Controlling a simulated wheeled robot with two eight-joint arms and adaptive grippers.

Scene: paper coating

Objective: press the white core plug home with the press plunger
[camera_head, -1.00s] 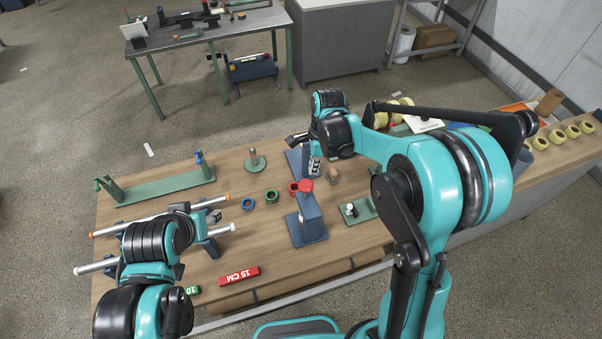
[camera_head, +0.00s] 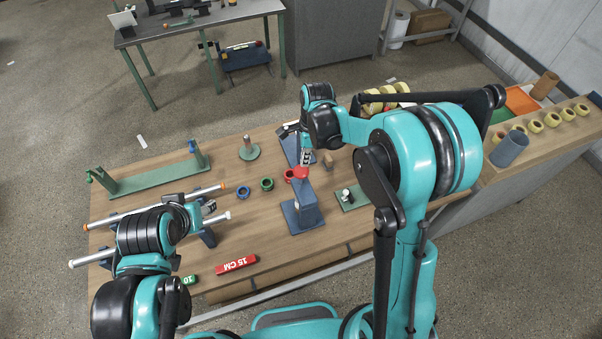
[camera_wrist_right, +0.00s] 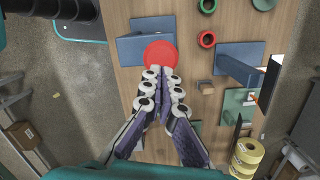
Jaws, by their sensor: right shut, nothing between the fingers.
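The blue press (camera_head: 303,211) stands upright on the wooden table, with the red round head of its plunger (camera_head: 300,173) on top. My right gripper (camera_head: 306,160) is shut and empty, with its fingers pointing down at the red head. In the right wrist view the closed fingertips (camera_wrist_right: 160,74) meet the near edge of the red head (camera_wrist_right: 160,53); I cannot tell whether they touch it. A small white piece (camera_head: 346,194) stands on a green plate (camera_head: 354,201) right of the press. I cannot make out a white core plug in the press.
A second blue stand (camera_wrist_right: 232,66) is close behind the press. Blue (camera_head: 243,192) and green (camera_head: 267,184) rings lie left of it. A red 15 CM block (camera_head: 236,264) lies at the front. Tape rolls (camera_head: 380,97) are at the back right.

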